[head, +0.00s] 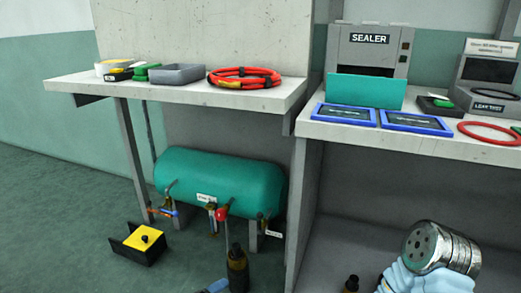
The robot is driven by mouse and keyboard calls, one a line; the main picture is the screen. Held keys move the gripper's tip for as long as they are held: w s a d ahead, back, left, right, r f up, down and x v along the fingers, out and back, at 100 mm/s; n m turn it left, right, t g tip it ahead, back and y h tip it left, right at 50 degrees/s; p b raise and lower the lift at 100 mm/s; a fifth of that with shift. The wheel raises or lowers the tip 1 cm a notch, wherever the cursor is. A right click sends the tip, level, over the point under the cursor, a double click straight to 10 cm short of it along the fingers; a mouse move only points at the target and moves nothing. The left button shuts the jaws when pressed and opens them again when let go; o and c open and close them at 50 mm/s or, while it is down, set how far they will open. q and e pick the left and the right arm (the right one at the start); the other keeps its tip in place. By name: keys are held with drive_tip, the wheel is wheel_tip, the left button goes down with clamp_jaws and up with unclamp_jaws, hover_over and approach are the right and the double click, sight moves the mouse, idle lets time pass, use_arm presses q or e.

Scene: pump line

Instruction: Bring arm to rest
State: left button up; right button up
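Neither of my grippers can be made out in the head view, and no finger pair shows. A silver metal cylinder (440,250) with holes in its round end face lies tilted at the bottom right. It is on or against a light blue shape (408,279), which is cut off by the lower edge. I cannot tell what the light blue shape is or whether anything holds the cylinder.
A bench (420,140) holds the sealer (368,50) and leak tester (488,85). Below stand a green tank (225,178), yellow-topped box (140,243) and dark bottle (238,272).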

use_arm(q)
drive_tip(key=s+d+f+m+g+p, duration=0.2)
drive_tip(key=s+d+m+g+p, duration=0.45)
drive_tip(key=s, duration=0.45)
drive_tip(key=s+a+r+m+g+y+p, duration=0.1)
drive_tip(key=s+a+g+y+p, duration=0.3)
drive_tip(key=s, duration=0.5)
drive_tip(key=shift+a+r+m+y+p, duration=0.2)
drive_tip(key=shift+a+m+y+p, duration=0.45)
drive_tip(key=shift+a, duration=0.35)
drive_tip(key=shift+g, duration=0.25)
